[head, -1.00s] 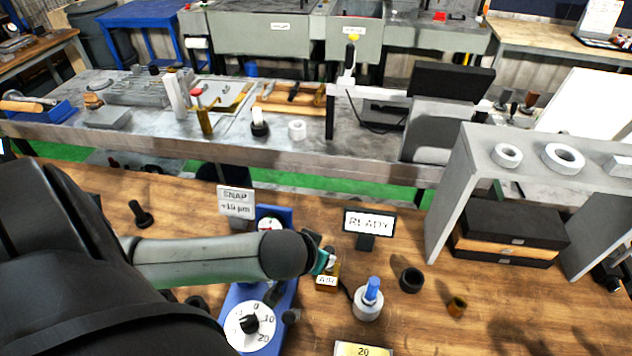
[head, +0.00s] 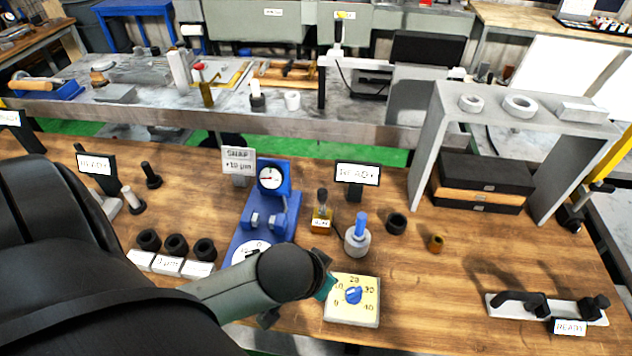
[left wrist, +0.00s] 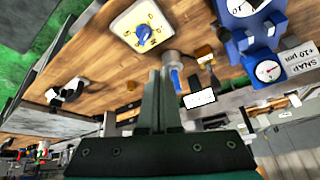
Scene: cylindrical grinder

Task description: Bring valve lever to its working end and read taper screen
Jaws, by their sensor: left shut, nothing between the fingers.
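The brass valve block (head: 320,224) with a white tag stands on the wooden bench. Its dark lever (head: 322,196) points up. The block also shows in the left wrist view (left wrist: 204,53). Behind it to the right is a small black-framed screen (head: 357,175) that seems to read READY; in the left wrist view the screen (left wrist: 199,99) is too small to read. My left gripper (head: 326,287) is shut and empty, apart from the valve and beside the yellow dial box (head: 340,312). Its fingers (left wrist: 161,74) lie close together in the left wrist view. My right gripper is not in view.
A blue gauge stand (head: 270,205) is left of the valve. A blue-topped plug gauge (head: 358,238), a black ring (head: 396,223) and a brass piece (head: 436,242) stand to its right. A grey shelf (head: 424,160) is farther right.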

